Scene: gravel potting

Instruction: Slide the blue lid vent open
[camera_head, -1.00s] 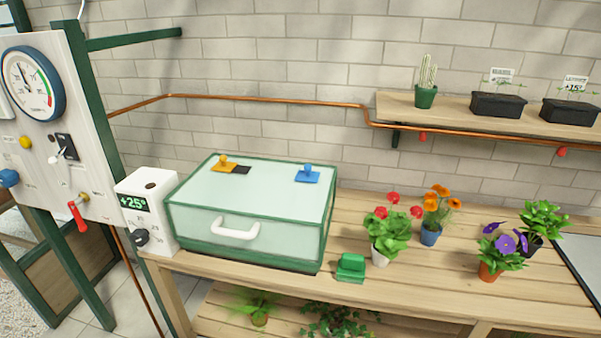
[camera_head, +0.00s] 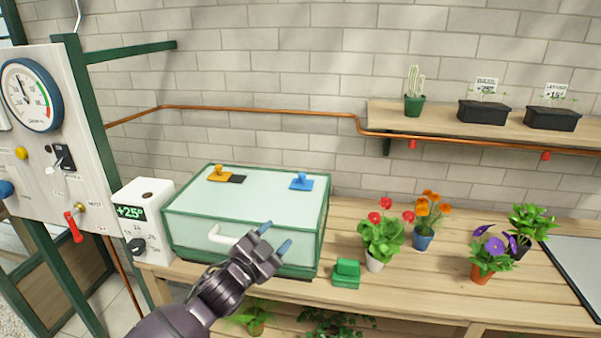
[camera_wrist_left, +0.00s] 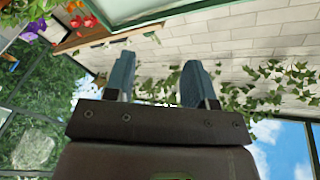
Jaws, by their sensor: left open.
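The blue lid vent (camera_head: 301,182) sits on the right part of the pale glass lid (camera_head: 262,190) of the green-framed box. An orange vent (camera_head: 220,174) sits on the lid's left part, with a dark opening (camera_head: 237,179) beside it. My left gripper (camera_head: 275,239) is in front of the box, below and left of the blue vent and apart from it. Its two blue-tipped fingers are spread and empty. They also show spread in the left wrist view (camera_wrist_left: 158,82), where the blue vent is not seen. My right gripper is not in view.
A white handle (camera_head: 213,235) is on the box front, partly behind my left gripper. A white thermostat (camera_head: 144,218) stands left of the box. A green block (camera_head: 346,273) and potted flowers (camera_head: 381,240) stand to the right on the wooden bench (camera_head: 425,298).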

